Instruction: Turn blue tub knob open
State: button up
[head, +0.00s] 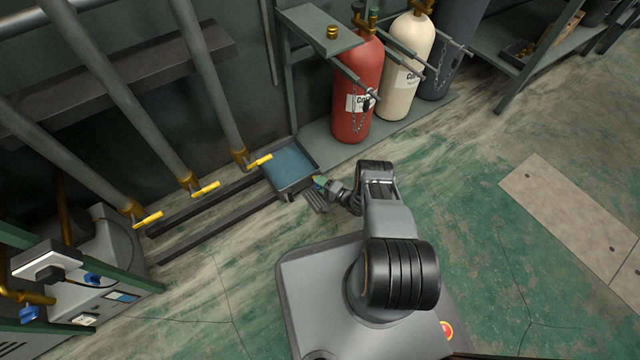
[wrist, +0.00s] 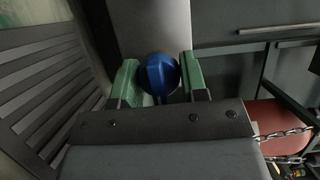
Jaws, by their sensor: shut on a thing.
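The blue knob (wrist: 158,76) shows in the wrist view, round with a raised grip bar, between the two green finger pads of my gripper (wrist: 160,92). My gripper is shut on the knob. In the head view my gripper (head: 320,188) is low beside the front right corner of the blue tub (head: 290,163), a shallow dark-rimmed tray with a blue inside. The knob cannot be made out in the head view, where the gripper and tub edge hide it.
Red (head: 358,90) and cream (head: 405,70) cylinders stand chained behind the tub. Grey pipes with yellow valve handles (head: 205,188) run down on the left. A grey machine with blue knobs (head: 95,278) stands at far left. The floor at right is clear.

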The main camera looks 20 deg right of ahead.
dwell(0.3)
jog(key=o, duration=0.9)
jog(key=v, duration=1.4)
jog(key=shift+a, duration=0.1)
